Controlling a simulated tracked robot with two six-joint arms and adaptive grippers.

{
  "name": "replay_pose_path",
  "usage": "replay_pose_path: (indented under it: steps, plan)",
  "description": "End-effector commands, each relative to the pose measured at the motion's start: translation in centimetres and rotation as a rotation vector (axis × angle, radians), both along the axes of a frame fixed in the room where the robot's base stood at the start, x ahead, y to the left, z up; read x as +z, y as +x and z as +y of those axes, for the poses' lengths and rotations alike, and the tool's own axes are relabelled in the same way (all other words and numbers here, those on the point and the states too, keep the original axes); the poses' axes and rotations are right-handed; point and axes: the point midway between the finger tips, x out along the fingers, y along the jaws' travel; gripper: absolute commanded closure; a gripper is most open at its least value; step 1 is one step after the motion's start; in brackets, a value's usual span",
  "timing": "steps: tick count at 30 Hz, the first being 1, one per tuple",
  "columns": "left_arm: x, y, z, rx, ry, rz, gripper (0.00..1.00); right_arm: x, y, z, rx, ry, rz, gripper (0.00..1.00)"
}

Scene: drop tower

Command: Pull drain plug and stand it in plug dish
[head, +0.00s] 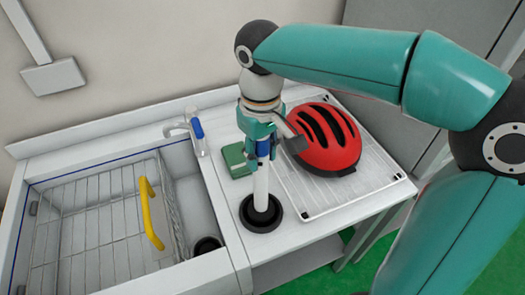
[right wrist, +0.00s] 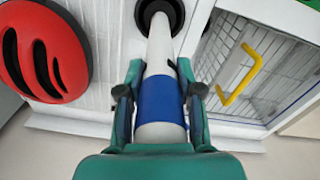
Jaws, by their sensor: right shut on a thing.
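The drain plug is a white upright pipe (head: 261,188) with a blue band (right wrist: 161,98), which also shows in the right wrist view. My right gripper (head: 259,143) is shut around the blue band, one finger on each side. The pipe's lower end is inside the black round plug dish (head: 246,222) on the counter. It looks upright; I cannot tell whether it rests on the dish's floor. The dish rim shows at the top of the right wrist view (right wrist: 179,10). A dark round drain (head: 207,247) shows in the sink's near right corner. My left gripper is not in view.
The sink (head: 205,205) at the left holds a wire basket (head: 90,222) with a yellow handle (head: 150,212). A tap (head: 197,135) and a green block (head: 236,159) stand behind the dish. A red helmet (head: 328,138) lies on a white wire rack (head: 345,195) at the right.

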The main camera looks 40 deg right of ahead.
Motion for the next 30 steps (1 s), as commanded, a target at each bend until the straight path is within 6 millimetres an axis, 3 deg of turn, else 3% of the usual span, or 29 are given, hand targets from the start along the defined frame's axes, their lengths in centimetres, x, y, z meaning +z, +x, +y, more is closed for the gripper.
replay_pose_path:
  steps: [25, 26, 27, 30]
  plan:
    - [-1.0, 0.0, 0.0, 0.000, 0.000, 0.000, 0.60, -1.3, 0.0, 0.0, 0.001, 0.000, -0.001, 1.00]
    - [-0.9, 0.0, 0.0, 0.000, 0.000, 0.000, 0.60, -1.2, 0.0, 0.0, 0.001, 0.000, -0.001, 0.60]
    - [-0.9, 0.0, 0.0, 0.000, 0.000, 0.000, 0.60, -1.2, 0.0, 0.0, 0.001, 0.000, -0.001, 0.54]
    - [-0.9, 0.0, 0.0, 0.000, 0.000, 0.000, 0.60, -1.2, 0.0, 0.0, 0.001, 0.000, -0.001, 0.54]
